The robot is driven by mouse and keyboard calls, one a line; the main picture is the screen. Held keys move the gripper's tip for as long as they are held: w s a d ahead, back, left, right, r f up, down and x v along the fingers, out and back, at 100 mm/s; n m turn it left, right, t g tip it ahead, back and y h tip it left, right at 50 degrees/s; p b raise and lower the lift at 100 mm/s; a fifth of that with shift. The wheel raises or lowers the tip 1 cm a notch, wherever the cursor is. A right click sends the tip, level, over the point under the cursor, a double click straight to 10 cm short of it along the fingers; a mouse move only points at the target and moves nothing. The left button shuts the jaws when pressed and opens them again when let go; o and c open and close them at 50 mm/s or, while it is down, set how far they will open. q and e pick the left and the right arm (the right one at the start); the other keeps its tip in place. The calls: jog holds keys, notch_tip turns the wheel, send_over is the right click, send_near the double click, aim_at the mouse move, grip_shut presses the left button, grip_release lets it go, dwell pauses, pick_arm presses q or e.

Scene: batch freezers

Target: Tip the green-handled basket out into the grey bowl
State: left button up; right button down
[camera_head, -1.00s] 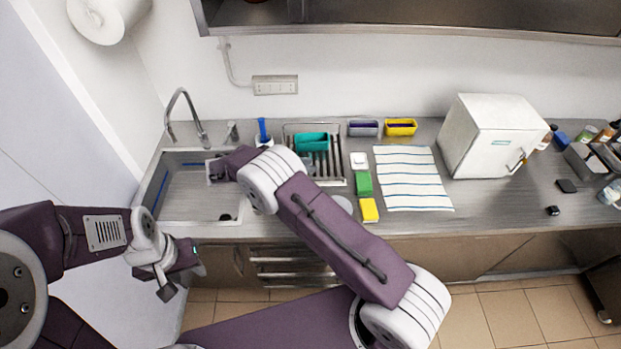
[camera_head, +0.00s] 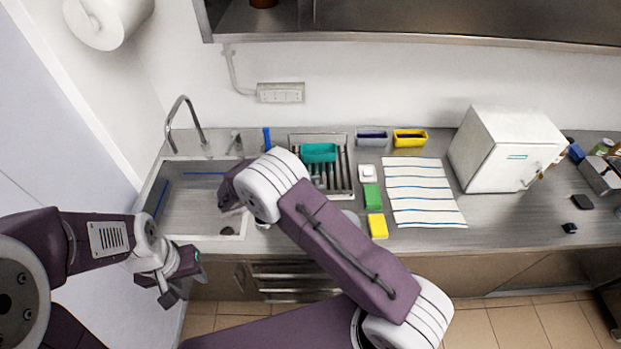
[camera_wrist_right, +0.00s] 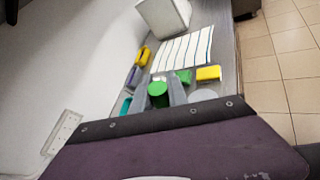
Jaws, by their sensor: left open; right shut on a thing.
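My right gripper (camera_head: 232,200) is over the right part of the sink, mostly hidden by its own wrist. In the right wrist view it is shut on a green handle (camera_wrist_right: 158,94), seen end-on between the fingers. The rest of the green-handled basket is hidden. A pale grey round thing, probably the grey bowl (camera_head: 351,216), stands on the counter, partly covered by my right arm. It also shows in the right wrist view (camera_wrist_right: 202,95), apart from the handle. My left gripper (camera_head: 172,292) is open and empty in front of the counter, low at the left.
The sink (camera_head: 180,208) has a tall tap (camera_head: 181,118). A rack (camera_head: 343,180) carries a teal container (camera_head: 319,152). Green (camera_head: 371,197) and yellow (camera_head: 377,226) sponges lie beside the bowl. A striped cloth (camera_head: 424,190) and white box (camera_head: 507,150) are further right.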

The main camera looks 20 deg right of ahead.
jog(key=s+f+m+t+h+b, duration=0.1)
jog(key=f+m+b, duration=0.3)
jog(key=b, duration=0.9)
jog(key=s+f+m+t+h+b, duration=0.1)
jog(key=f+m+b, duration=0.4)
jog(key=f+b, duration=0.6)
jog(key=s+f+m+t+h+b, duration=0.1)
jog(key=f+m+t+b, duration=0.2)
jog(key=b, duration=1.1)
notch_tip(320, 180, down, 6)
jog(key=shift+d+r+m+t+h+b, duration=0.1)
jog(key=shift+r+m+t+h+b, duration=0.2)
jog(key=shift+m, duration=0.7)
pick_arm(q)
notch_tip(320, 180, down, 39)
jog(key=shift+s, duration=0.4)
